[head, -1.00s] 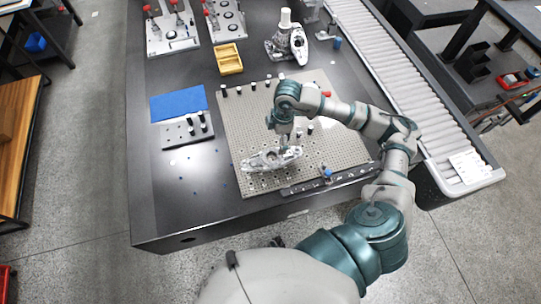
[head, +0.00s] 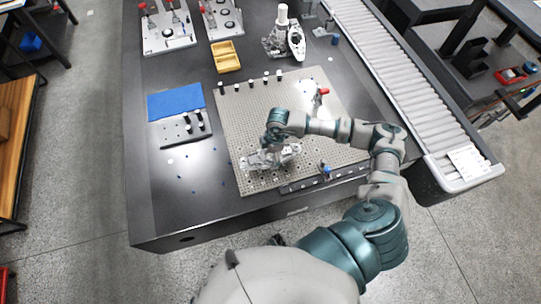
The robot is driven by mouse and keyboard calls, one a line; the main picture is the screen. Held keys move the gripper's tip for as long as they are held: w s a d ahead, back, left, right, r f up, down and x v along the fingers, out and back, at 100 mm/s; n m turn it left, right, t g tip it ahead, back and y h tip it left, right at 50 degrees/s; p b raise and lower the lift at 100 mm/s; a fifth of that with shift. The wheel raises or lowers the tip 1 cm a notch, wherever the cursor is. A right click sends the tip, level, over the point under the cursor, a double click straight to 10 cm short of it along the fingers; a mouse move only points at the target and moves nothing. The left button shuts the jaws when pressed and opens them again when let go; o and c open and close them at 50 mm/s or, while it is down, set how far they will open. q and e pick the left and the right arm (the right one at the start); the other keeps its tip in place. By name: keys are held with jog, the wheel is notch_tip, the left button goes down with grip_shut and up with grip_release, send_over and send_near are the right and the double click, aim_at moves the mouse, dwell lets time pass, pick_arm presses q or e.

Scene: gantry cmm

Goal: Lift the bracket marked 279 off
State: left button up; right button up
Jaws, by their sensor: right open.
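A silver metal bracket (head: 289,154) lies on the perforated fixture plate (head: 234,119), near the plate's front left. Its marking is too small to read. My right gripper (head: 269,151) is open and points down at the bracket's middle. The wrist and fingers hide part of the bracket, and I cannot tell whether the fingers touch it. Another bracket-like metal part (head: 296,42) stands at the back of the table beside a white-topped post. My left gripper is not in view.
A blue mat (head: 176,103) and a grey block with black pins (head: 181,131) lie left of the plate. A yellow tray (head: 226,57) and red-handled clamp fixtures (head: 168,29) stand behind. A red-tipped clamp (head: 321,94) rises from the plate. A roller conveyor (head: 399,87) runs along the right.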

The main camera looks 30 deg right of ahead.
jog(key=shift+a, duration=0.1)
jog(key=c, duration=1.6)
jog(key=shift+r, duration=0.1)
jog(key=shift+c, duration=0.3)
jog(key=shift+r, duration=0.15)
